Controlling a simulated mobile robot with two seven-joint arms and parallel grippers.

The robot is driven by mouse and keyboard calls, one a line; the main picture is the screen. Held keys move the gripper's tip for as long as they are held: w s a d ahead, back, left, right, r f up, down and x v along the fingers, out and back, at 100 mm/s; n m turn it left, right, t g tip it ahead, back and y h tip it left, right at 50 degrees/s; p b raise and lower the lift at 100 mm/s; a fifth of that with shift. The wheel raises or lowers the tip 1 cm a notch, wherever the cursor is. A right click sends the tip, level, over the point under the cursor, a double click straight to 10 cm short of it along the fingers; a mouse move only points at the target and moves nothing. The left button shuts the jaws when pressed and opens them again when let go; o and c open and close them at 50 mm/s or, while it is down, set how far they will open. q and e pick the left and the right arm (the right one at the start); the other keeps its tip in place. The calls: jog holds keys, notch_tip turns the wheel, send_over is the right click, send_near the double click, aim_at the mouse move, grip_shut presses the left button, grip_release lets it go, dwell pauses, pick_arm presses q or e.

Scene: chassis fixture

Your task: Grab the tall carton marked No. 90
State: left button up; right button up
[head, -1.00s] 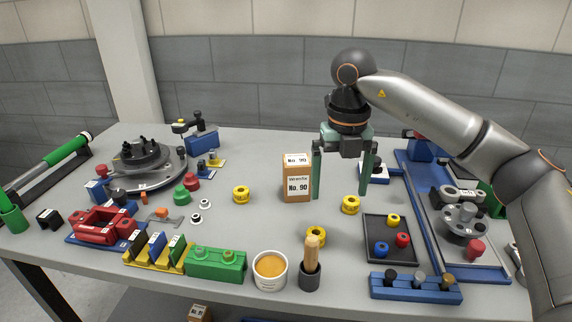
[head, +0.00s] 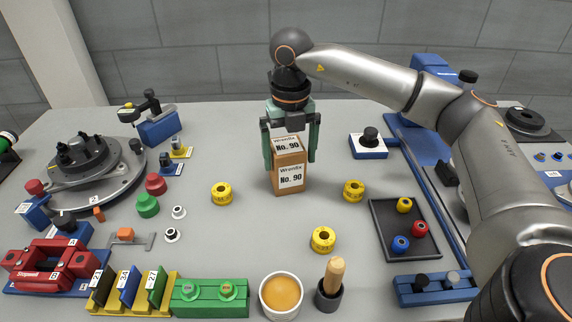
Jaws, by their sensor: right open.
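The tall brown carton (head: 291,180) stands upright on the grey table near the middle of the head view. White labels on its front and top read "No. 90". My right gripper (head: 291,168) is open above and around the carton's upper part, with one finger at its left side and the other at its right. The left finger is partly hidden behind the carton's edge; I cannot tell whether either finger touches it. My left gripper is not in view.
Yellow rings (head: 222,193) lie left and right of the carton, with another yellow ring (head: 323,239) in front. A dark tray (head: 405,250) with coloured pieces is at the right. A cup (head: 281,297) and a wooden-handled tool (head: 331,284) stand at the front.

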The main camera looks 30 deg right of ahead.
aim_at(287, 171)
jog(key=shift+w+f, duration=0.2)
jog(key=shift+f, duration=0.8)
jog(key=shift+w+f, duration=0.25)
jog(key=shift+f, duration=0.8)
jog(key=shift+w+f, duration=0.2)
jog(key=shift+f, duration=0.8)
jog(key=shift+c, duration=0.2)
jog(key=c, duration=1.5)
jog(key=shift+r, duration=0.1)
grip_shut()
jog(key=shift+r, duration=0.15)
